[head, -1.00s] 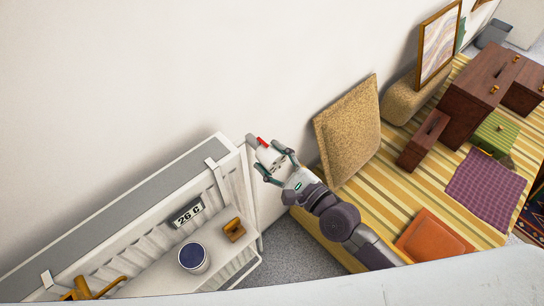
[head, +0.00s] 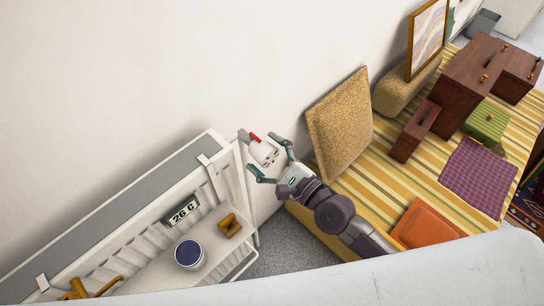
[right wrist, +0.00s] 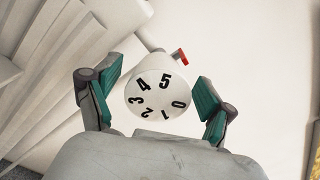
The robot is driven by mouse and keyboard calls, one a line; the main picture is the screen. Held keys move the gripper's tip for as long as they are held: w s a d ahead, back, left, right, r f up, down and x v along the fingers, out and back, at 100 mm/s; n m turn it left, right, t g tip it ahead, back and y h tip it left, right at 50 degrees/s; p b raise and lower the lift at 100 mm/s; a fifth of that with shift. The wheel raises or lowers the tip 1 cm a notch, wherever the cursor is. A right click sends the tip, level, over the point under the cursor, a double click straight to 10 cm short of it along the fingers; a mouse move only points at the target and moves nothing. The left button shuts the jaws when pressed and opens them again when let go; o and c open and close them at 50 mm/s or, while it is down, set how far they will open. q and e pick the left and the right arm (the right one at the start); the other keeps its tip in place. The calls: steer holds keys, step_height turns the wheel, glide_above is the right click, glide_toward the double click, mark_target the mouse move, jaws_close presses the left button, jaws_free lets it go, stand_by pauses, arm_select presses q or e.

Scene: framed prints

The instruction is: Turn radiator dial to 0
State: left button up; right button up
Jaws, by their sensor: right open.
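The radiator dial (head: 262,152) is a white cylinder with a red marker (head: 254,138), on the side of the white radiator near the wall. In the right wrist view the dial (right wrist: 158,92) faces me with black digits 0 to 5; the 5 is closest to the red marker (right wrist: 180,56) and the 0 is at lower right. My right gripper (head: 271,161) is open in front of the dial. Its green-padded fingers (right wrist: 154,99) stand on either side with gaps, so it appears not to touch the dial. My left gripper is not in view.
The radiator (head: 208,155) carries a "26 C" display (head: 184,212). A shelf in front holds a blue-topped white cup (head: 190,254) and a wooden piece (head: 230,225).

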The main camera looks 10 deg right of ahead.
steer(key=v, duration=1.2)
steer(key=shift+c, duration=0.2)
